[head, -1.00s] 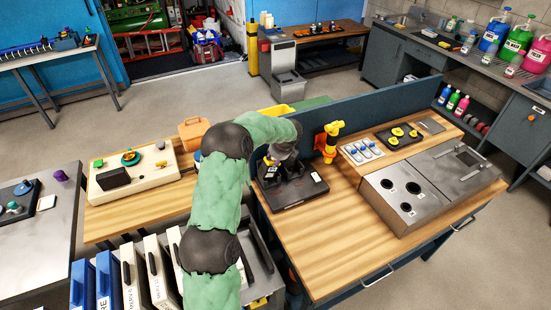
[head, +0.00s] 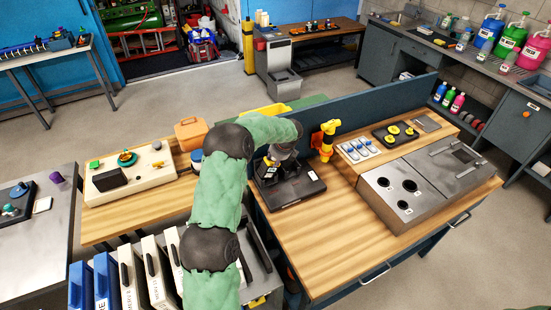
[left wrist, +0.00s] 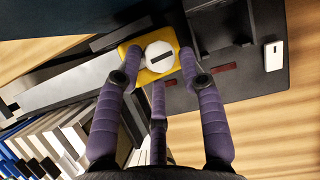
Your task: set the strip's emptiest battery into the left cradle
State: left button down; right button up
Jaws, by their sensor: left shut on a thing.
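My left gripper (left wrist: 160,72) is shut on a yellow block with a white round face and a dark slot (left wrist: 158,56), apparently a battery. In the head view my left gripper (head: 279,163) is over the black dock (head: 305,188), mostly hidden by my arm. In the left wrist view the dock (left wrist: 250,92) has grey upright walls, two dark red windows and a white tag. The held block is beside these walls; I cannot tell whether it touches a cradle.
A tray with blue-topped items (head: 358,150) and a steel box with round holes (head: 405,193) are to the right. The wooden top (head: 330,245) in front is clear. Upright binders (head: 130,275) stand at front left.

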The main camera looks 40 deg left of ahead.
pick_arm(q)
jog(key=shift+s+d+f, duration=0.15)
jog(key=shift+f, duration=0.25)
jog(key=shift+s+d+f, duration=0.1)
jog(key=shift+s+f, duration=0.05)
jog(key=shift+f, duration=0.2)
jog(key=c, duration=1)
grip_release()
jog(key=o, duration=0.3)
jog(key=shift+w+f, duration=0.1)
jog(key=shift+a, duration=0.15)
jog(key=v, duration=1.2)
jog(key=shift+w+a+r, duration=0.1)
jog(key=shift+w+r, duration=0.05)
jog(key=shift+r, duration=0.25)
